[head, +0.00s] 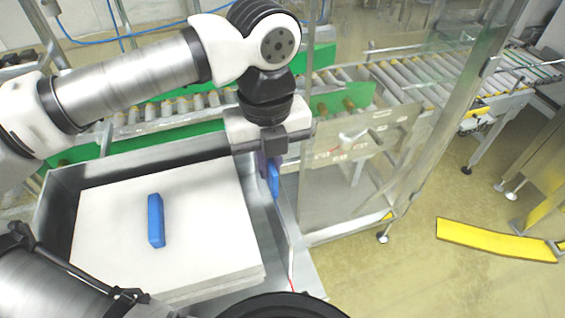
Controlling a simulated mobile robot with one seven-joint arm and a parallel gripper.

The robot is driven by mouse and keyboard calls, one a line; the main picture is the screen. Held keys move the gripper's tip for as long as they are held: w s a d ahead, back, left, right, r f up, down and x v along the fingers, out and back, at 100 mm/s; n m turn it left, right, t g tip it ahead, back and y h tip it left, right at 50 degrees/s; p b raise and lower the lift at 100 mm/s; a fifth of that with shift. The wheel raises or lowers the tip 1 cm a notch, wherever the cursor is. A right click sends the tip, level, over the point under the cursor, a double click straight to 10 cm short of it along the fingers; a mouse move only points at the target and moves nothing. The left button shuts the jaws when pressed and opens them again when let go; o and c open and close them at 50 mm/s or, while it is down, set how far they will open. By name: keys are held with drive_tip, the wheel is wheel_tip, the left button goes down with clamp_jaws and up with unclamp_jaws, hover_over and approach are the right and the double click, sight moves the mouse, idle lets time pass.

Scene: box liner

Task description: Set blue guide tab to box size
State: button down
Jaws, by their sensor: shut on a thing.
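A blue guide tab (273,179) stands upright at the right side of the metal tray, beside a thin metal rail. My gripper (266,158) points down over it and is shut on it; the fingers are mostly hidden behind the gripper body and the tab. A second blue block (156,221) lies on the stack of white sheets (110,250), left of my gripper and apart from it.
The metal tray (55,196) holds the white stack, with a raised wall at the back. A roller conveyor (400,88) with green side panels runs behind. A clear panel with a metal post (440,110) stands right of my gripper. A yellow strip (495,240) is at the far right.

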drive_tip(key=s+a+b, duration=0.2)
drive_tip(key=a, duration=0.5)
drive_tip(key=shift+s, duration=0.15)
drive_tip(key=c, duration=1.5)
unclamp_jaws()
drive_tip(key=shift+r+p, duration=3.3)
drive_tip(key=shift+r, duration=3.65)
